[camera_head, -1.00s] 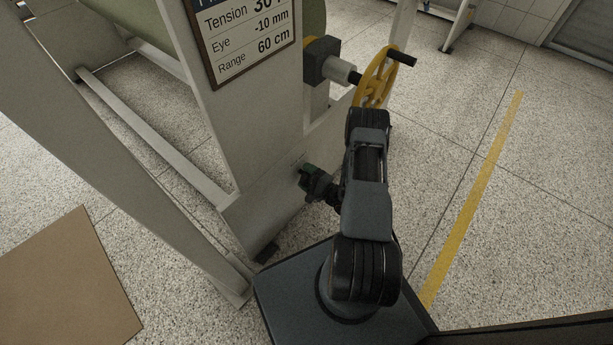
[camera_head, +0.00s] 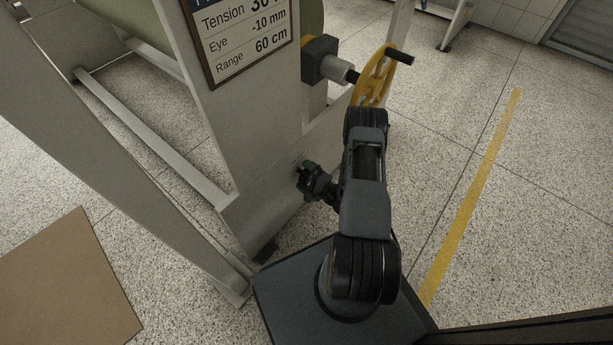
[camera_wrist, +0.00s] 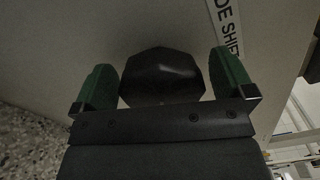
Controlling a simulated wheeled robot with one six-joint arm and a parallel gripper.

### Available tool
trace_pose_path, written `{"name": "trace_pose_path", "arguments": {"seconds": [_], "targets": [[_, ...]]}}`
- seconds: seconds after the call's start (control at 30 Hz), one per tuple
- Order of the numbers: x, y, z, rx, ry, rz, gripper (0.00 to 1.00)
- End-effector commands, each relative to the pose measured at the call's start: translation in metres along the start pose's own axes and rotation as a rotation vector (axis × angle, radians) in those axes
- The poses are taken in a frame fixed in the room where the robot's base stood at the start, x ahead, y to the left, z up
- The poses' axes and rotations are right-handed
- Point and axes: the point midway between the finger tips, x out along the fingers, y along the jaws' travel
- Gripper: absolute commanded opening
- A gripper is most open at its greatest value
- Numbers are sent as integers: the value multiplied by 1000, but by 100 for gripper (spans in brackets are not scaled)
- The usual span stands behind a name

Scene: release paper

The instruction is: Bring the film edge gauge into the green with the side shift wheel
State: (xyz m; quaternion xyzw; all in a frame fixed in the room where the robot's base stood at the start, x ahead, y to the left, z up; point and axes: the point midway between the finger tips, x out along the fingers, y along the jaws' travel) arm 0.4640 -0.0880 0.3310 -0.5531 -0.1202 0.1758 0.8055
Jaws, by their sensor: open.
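The side shift wheel (camera_wrist: 163,77) is a dark, many-sided knob on the grey machine frame in the wrist view. A partly cut-off label (camera_wrist: 228,28) ending in "DE SHIF" is beside it. My gripper (camera_wrist: 163,85) is open, with one green finger on each side of the knob. Narrow gaps show between the fingers and the knob, so it is not clamped. In the head view my gripper (camera_head: 312,181) is low at the frame's side, and the knob cannot be made out there. The film edge gauge is not recognisable in either view.
A yellow handwheel (camera_head: 374,78) with a black crank handle is above my arm. Brown board (camera_head: 65,285) lies at left. The floor beside the yellow line (camera_head: 475,190) is clear.

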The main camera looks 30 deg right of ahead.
Motion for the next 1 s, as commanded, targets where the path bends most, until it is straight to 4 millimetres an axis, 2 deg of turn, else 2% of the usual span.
{"name": "trace_pose_path", "arguments": {"seconds": [0.13, 0.27, 0.5, 0.7, 1.0], "targets": [[-7, -1, -1, 0, 3, -1, 100], [-25, -3, -2, 3, 7, -2, 100], [-76, -3, -2, 2, 9, -2, 100], [-110, -2, -1, 1, 7, -2, 100], [-136, -1, -1, 0, 3, -1, 100]]}}
